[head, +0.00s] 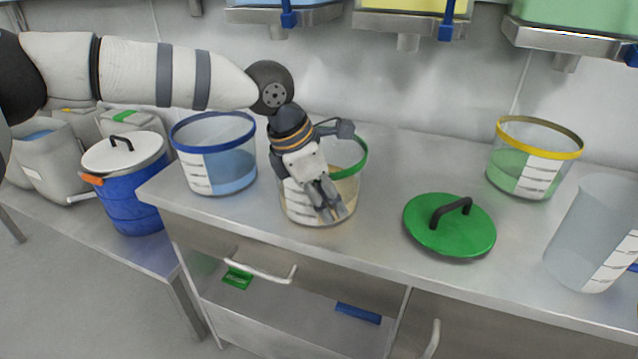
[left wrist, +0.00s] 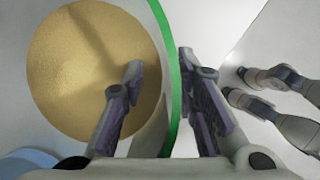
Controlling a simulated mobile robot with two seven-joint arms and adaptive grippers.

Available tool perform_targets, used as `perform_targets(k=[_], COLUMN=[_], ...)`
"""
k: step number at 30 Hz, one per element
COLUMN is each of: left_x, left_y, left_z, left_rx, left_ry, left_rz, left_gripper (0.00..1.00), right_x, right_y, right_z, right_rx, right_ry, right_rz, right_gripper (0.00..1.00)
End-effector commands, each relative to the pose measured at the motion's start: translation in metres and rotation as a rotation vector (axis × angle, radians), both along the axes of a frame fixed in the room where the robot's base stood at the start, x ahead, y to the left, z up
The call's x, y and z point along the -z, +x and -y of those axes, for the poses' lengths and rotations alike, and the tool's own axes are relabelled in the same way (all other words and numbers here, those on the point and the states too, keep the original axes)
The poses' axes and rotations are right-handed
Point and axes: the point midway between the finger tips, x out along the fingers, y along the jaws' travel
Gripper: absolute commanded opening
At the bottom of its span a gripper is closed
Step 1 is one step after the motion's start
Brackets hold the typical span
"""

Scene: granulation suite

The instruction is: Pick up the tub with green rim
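The tub with green rim (head: 352,165) stands on the steel counter, clear-walled with a white label and tan powder inside. My left gripper (head: 332,205) points down at the tub and covers much of its front and middle. In the left wrist view, the green rim (left wrist: 172,62) runs between the two spread fingers of my left gripper (left wrist: 165,88). One finger is over the tan powder (left wrist: 90,65), the other outside the wall. The fingers look apart from the wall.
A blue-rimmed tub (head: 215,155) stands close to the left. A green lid (head: 450,227) with a black handle lies to the right. A yellow-rimmed tub (head: 537,155) and a clear container (head: 590,235) stand further right. A blue drum (head: 128,190) stands left of the counter.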

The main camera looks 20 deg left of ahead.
Motion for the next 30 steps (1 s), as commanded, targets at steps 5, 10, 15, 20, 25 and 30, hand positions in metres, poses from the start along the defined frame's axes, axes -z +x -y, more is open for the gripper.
perform_targets(k=[5,10,15,20,25,30], left_x=[-0.001,-0.001,-0.002,-0.004,-0.025,-0.069], left_y=[0.0,0.0,0.001,0.001,0.002,-0.02], left_z=[0.0,0.0,0.0,0.0,0.0,0.014], left_rx=[0.0,0.0,0.0,0.0,0.0,0.005], left_ry=[0.0,0.0,-0.001,-0.001,-0.003,-0.001], left_rz=[0.001,0.001,0.004,0.004,0.009,0.016], left_gripper=[0.0,0.0,0.0,0.0,0.0,0.0], right_x=[0.0,0.0,0.0,0.0,-0.002,-0.01], right_y=[0.0,0.0,0.0,0.0,0.001,0.011], right_z=[0.0,0.0,0.0,0.0,0.0,0.0], right_rx=[0.0,0.0,0.0,0.0,0.0,0.0], right_ry=[0.0,0.0,0.0,0.0,0.0,0.0], right_rz=[0.0,0.0,0.0,0.001,0.005,0.037], right_gripper=[1.0,1.0,1.0,1.0,1.0,1.0])
